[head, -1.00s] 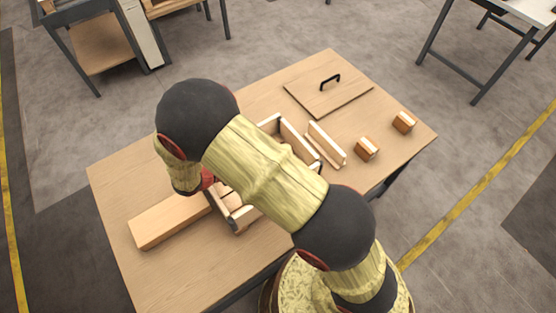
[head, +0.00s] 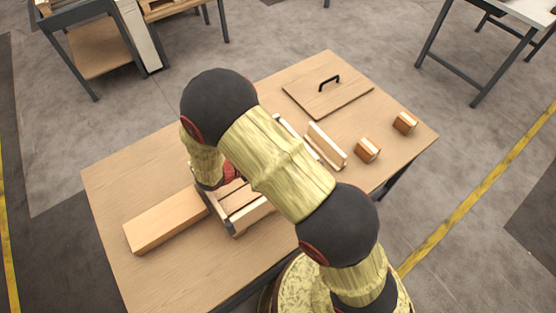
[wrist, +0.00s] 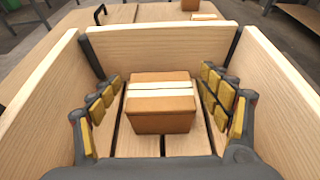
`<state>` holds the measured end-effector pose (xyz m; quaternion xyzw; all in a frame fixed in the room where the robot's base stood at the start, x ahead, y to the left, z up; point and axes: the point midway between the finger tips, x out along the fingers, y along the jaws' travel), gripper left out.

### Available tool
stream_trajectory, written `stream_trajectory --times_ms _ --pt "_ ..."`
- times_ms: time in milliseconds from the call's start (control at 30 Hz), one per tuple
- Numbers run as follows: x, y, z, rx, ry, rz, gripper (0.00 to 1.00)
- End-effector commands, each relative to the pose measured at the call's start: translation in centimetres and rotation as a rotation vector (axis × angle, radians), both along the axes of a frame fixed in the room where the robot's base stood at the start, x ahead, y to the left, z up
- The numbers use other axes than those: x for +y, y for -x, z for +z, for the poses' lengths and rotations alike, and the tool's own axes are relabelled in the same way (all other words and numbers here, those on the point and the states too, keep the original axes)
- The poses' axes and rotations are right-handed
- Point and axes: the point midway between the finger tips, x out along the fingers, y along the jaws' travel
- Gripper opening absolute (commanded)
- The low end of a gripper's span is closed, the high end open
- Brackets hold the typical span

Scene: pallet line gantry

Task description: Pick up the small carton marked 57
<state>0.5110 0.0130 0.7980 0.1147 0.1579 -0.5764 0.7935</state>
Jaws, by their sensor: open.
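A small brown carton (wrist: 160,115) with a pale tape band lies on the slatted floor of the wooden crate (wrist: 268,85) in the wrist view. No number can be read on it. My gripper (wrist: 161,78) is open inside the crate, with one padded finger on each side of the carton and gaps between. In the head view my arm hides most of the crate (head: 252,214), the carton and the gripper. Two more small cartons stand on the table to the right, one nearer (head: 367,150) and one farther (head: 404,123); no marks are readable on them.
The crate walls stand close around my gripper. A long wooden block (head: 165,221) lies left of the crate. An upright wooden panel piece (head: 326,146) and a flat board with a black handle (head: 318,101) are to its right. The table's (head: 130,172) left far part is clear.

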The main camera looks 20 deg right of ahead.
Motion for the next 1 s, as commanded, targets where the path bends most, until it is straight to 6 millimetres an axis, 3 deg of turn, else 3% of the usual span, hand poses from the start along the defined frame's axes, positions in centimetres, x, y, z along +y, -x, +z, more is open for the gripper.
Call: stream_trajectory --times_ms 1000 --pt "0.02 0.01 0.03 0.0 0.0 0.0 0.23"
